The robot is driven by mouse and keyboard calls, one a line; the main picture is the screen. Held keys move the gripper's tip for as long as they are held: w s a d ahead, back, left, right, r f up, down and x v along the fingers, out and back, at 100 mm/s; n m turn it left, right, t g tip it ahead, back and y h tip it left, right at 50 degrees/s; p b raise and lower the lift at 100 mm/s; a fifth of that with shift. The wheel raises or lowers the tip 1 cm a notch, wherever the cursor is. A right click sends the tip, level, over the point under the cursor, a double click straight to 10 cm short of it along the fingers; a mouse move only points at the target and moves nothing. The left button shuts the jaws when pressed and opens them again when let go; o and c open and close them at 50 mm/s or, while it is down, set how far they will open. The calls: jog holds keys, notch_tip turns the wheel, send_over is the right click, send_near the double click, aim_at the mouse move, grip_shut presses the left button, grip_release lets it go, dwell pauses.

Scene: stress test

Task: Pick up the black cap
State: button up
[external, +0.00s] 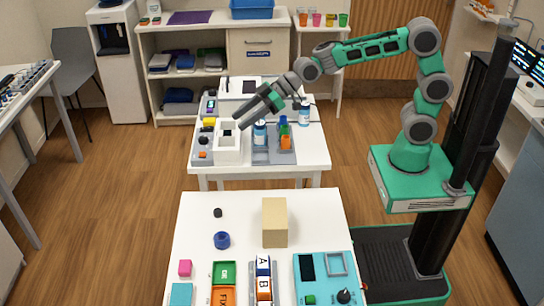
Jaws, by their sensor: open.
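A small black cylinder (217,212), which looks like a black cap, stands on the near white table (190,225), just behind a blue ring-shaped piece (222,240). Small dark pieces (203,140) also sit at the left of the far table, too small to tell whether one is a cap. My gripper (239,124) reaches over the far table, pointing down and left above a white open-topped box (228,155). It is open, and no object shows in it. The fingertips are small and dark in this view, and I cannot tell whether they touch the box.
On the near table are a tan block (274,222), a teal device (325,280) and lettered blocks (263,280). A gap separates the tables.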

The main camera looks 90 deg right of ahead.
aim_at(219, 210)
jog(key=w+a+f+n+y, duration=0.1)
jog(key=w+a, duration=0.1)
jog(key=a, duration=0.9)
jog(key=f, duration=2)
jog(key=shift+w+d, duration=0.15)
jog(key=shift+d, duration=0.15)
jog(key=x, duration=0.2)
jog(key=p+x, duration=0.1)
jog(key=x, duration=0.5)
jog(key=shift+s+a+f+p, duration=0.2)
jog(key=shift+a+f+p, duration=0.05)
jog(key=shift+f+p, duration=0.15)
jog(key=shift+r, duration=0.1)
grip_shut()
